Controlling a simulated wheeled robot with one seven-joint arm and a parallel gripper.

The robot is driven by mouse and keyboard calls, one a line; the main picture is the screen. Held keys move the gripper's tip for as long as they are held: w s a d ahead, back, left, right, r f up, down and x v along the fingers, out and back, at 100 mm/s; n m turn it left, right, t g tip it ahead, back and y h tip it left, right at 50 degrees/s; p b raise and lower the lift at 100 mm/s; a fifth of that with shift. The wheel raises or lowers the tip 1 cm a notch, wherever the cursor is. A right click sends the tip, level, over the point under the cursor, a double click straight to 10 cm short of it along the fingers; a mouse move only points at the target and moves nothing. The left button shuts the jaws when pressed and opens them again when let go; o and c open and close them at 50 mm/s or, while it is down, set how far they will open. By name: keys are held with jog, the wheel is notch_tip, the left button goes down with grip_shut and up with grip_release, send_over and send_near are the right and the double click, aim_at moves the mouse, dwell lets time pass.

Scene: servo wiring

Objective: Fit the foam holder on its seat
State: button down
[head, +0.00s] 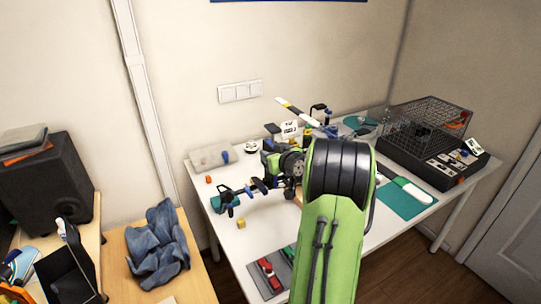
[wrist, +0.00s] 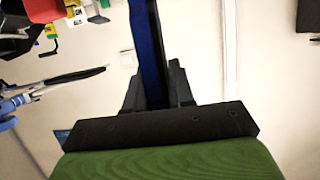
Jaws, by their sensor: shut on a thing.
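In the wrist view my gripper (wrist: 148,88) has its dark fingers closed on a long, flat black-and-blue piece (wrist: 146,45), which runs up out of the picture. I cannot tell for sure that this piece is the foam holder. In the head view my gripper (head: 258,184) is over the left part of the white table, small and partly hidden by my own wrist. A dark and teal fixture (head: 226,199) is close to its left; whether they touch is unclear. I cannot make out the foam holder's seat.
A grey tray with a red item (head: 268,272) is at the front. A wire cage (head: 428,122) on a black box fills the right end. My arm hides the table's middle.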

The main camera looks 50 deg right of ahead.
jog(key=shift+f, duration=0.2)
jog(key=c, duration=0.9)
grip_release()
jog(key=v, duration=1.6)
jog(key=shift+d+r+b, duration=0.1)
jog(key=shift+b, duration=0.3)
jog(key=shift+w, duration=0.1)
